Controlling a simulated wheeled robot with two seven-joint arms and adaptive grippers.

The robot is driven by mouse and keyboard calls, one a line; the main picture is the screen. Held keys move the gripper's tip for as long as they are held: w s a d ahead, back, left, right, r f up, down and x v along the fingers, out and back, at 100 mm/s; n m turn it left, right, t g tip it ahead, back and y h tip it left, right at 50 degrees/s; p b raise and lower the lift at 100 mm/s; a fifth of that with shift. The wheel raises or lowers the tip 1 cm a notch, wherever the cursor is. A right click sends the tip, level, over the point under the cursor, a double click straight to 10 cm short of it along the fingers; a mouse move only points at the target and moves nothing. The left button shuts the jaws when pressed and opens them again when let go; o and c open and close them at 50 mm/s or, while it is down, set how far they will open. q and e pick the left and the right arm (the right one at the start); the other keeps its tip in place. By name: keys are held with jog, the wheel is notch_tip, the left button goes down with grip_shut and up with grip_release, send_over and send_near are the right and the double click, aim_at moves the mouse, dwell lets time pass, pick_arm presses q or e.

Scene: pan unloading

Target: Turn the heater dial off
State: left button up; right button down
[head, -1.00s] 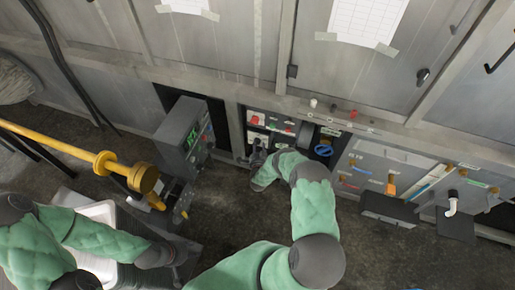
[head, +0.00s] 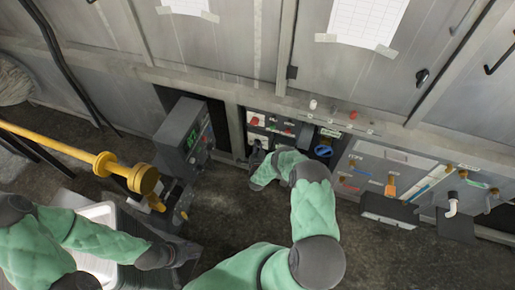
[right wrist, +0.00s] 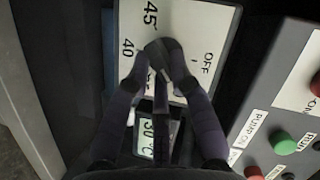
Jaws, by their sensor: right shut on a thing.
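The heater dial (right wrist: 160,54) is a dark knob on a white plate with the marks 45, 40 and OFF, seen in the right wrist view. My right gripper (right wrist: 157,68) is closed around the dial, with one finger on each side. Which mark the dial points to is not clear. In the head view my right gripper (head: 257,156) is at the left end of the control panel and hides the dial. My left gripper (head: 186,252) is low on the left beside the white tray, away from the panel; its fingers are too unclear to read.
A small green display (right wrist: 147,139) sits below the dial plate. A green button (right wrist: 285,144) and a red button (right wrist: 254,172) are at the right. A grey box (head: 183,138) stands left of my right gripper. A yellow bar (head: 70,148) and a white tray (head: 97,213) are at the left.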

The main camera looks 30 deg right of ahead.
jog(key=n+g, duration=0.1)
jog(key=n, duration=0.1)
jog(key=n+g+h, duration=0.1)
jog(key=n, duration=0.1)
jog(key=n+g+h, duration=0.1)
jog(key=n+g, duration=0.1)
jog(key=n, duration=0.1)
jog(key=shift+w+a+r, duration=0.25)
jog(key=shift+r, duration=0.1)
dwell(0.5)
jog(key=c, duration=1.1)
grip_release()
jog(key=v, duration=1.2)
jog(key=shift+w+a+f, duration=0.1)
